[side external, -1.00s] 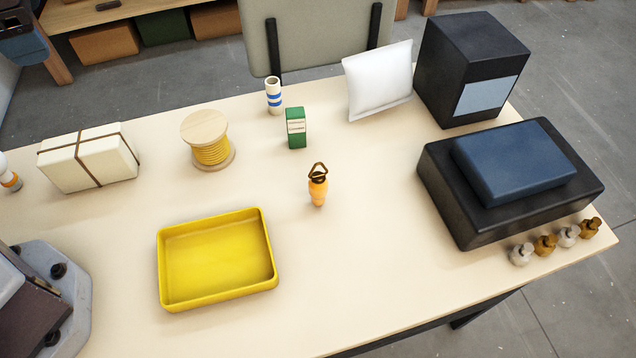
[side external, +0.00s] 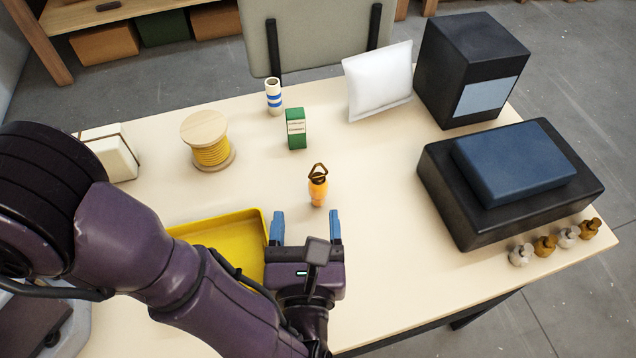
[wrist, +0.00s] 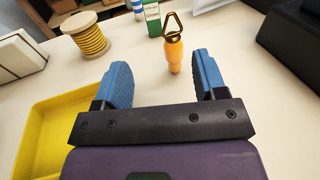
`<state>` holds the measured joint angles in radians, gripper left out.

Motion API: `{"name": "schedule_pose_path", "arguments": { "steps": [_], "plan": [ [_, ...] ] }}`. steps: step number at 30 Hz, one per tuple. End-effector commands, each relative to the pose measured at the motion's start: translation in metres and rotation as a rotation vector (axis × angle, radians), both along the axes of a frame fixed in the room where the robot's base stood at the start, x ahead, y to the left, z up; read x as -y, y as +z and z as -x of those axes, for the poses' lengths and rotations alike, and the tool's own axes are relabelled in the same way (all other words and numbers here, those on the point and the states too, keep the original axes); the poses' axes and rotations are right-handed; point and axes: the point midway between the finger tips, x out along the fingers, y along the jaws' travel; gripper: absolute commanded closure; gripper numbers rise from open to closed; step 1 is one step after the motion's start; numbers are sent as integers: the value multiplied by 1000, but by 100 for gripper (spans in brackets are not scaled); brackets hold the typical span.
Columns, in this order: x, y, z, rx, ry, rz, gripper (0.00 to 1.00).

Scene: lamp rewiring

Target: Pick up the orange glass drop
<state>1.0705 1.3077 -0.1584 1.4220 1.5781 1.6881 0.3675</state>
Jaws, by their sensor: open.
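The orange glass drop (side external: 318,190) stands upright on the table with a dark triangular ring at its top. In the wrist view the drop (wrist: 174,52) is ahead of my fingers, a little right of the middle of the gap. My gripper (side external: 306,222) is open and empty, with its two blue fingers apart. In the side view it is just in front of the drop, with the fingers pointing towards it. The fingers (wrist: 162,80) do not reach around the drop.
A yellow tray (side external: 262,232) lies left of my gripper, partly hidden by my arm. Behind the drop stand a green box (side external: 296,128), a striped tube (side external: 273,97) and a yellow spool (side external: 212,140). A black case (side external: 470,215) is at right. The table around the drop is clear.

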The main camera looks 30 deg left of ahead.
Motion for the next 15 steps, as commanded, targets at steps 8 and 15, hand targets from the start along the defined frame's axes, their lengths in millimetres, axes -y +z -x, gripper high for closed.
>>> {"name": "schedule_pose_path", "arguments": {
  "steps": [8, 15],
  "plan": [
    [8, -22, 3, 23, -82, -62, 35],
    [-11, -22, -39, 19, -77, -59, 35]
  ]
}}
